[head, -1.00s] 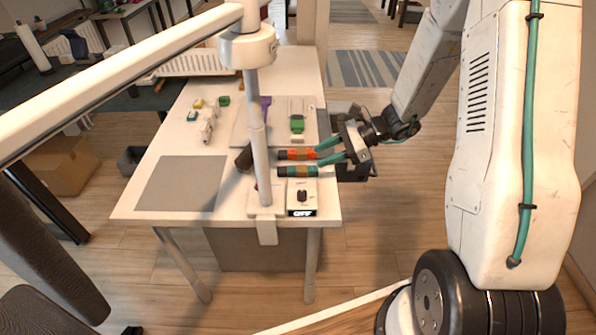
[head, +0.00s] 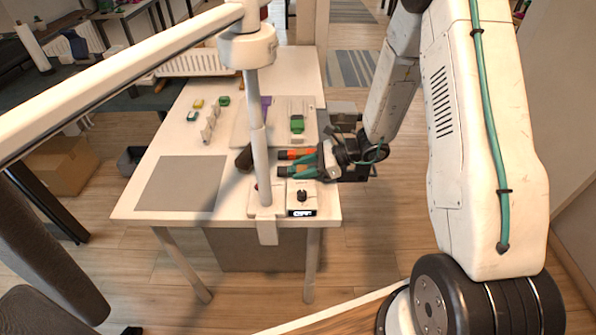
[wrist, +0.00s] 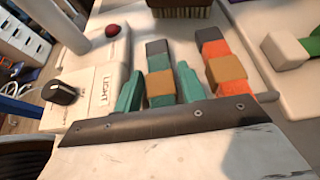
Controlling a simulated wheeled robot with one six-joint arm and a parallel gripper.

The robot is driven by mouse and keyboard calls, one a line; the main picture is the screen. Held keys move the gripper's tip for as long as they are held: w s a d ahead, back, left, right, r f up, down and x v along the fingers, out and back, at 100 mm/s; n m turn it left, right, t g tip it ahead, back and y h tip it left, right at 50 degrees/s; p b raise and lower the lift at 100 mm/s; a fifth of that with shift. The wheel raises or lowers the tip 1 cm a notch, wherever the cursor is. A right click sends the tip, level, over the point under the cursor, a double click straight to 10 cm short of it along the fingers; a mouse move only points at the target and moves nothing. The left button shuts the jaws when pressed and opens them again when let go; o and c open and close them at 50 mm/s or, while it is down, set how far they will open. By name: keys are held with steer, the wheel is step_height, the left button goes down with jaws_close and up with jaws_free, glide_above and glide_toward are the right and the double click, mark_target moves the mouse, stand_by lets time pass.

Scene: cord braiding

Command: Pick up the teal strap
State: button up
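The teal strap (wrist: 159,58) lies on the white table (head: 166,140), with an ochre band around it and a dark grey end; in the head view its end (head: 284,171) shows just left of my gripper. My gripper (wrist: 160,72) has two teal fingers, one on each side of the strap. The fingers stand apart, with small gaps to the strap, so it is open. In the head view my gripper (head: 298,167) is low over the table's right edge. The strap's near end is hidden behind my gripper's dark palm edge.
An orange strap (wrist: 230,68) with a tan band lies close right of the right finger. A white box with a black knob (wrist: 60,92) and a LIGHT label stands left. A red button (wrist: 112,30) and a green piece (head: 297,124) are nearby. A grey mat (head: 182,183) lies left.

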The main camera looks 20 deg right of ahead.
steer(key=shift+c, duration=0.3)
steer(key=c, duration=0.7)
steer(key=shift+r, duration=0.1)
